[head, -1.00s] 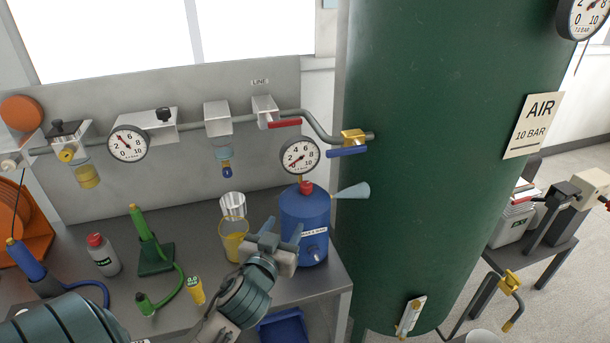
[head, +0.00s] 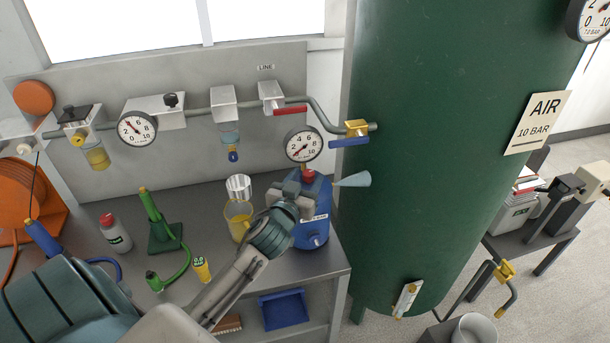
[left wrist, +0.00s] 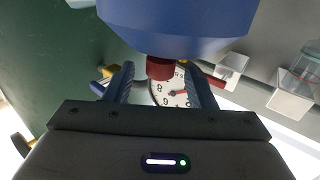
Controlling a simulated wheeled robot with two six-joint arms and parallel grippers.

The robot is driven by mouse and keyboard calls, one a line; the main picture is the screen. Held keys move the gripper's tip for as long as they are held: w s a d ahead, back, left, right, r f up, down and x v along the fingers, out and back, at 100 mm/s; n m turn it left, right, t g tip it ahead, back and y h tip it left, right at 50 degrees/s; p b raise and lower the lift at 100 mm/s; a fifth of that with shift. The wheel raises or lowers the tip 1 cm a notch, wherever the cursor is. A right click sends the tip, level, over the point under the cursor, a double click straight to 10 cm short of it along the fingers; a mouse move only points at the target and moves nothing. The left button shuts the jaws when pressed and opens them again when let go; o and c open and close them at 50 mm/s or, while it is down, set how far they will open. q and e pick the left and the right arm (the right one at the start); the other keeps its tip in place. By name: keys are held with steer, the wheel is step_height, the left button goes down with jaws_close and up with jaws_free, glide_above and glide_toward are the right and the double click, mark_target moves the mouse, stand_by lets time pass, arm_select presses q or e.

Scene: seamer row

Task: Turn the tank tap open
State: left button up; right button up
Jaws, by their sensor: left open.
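The tank tap, with a brass body (head: 357,128) and a blue lever (head: 348,143), sits where the grey pipe meets the green tank (head: 440,110). Its lever slants left, below the pipe. The tap also shows at the left in the left wrist view (left wrist: 97,88). My left gripper (head: 296,184) is open and empty, in front of the small blue pot (head: 316,232), below and left of the tap. In the left wrist view the pot's red cap (left wrist: 160,68) lies beyond the gap between the fingers (left wrist: 162,78). My right gripper is not in view.
A gauge (head: 303,145) stands above the pot, with a pale cone (head: 353,180) at its right. A red-handled line valve (head: 290,111) is left of the tap.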

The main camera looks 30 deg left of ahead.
arm_select(q)
steer(key=shift+w, duration=0.1)
steer(key=c, duration=1)
steer(key=shift+o, duration=0.2)
steer(key=shift+a+m+h, duration=0.1)
steer(key=shift+m+h, duration=0.2)
steer(key=shift+a+r+m+h+p, duration=0.1)
steer(key=shift+a+m+h+p, duration=0.1)
steer(key=shift+m+h+p, duration=0.65)
steer(key=shift+h, duration=0.95)
steer(key=shift+m+h+p, duration=0.3)
steer(key=shift+m, duration=0.05)
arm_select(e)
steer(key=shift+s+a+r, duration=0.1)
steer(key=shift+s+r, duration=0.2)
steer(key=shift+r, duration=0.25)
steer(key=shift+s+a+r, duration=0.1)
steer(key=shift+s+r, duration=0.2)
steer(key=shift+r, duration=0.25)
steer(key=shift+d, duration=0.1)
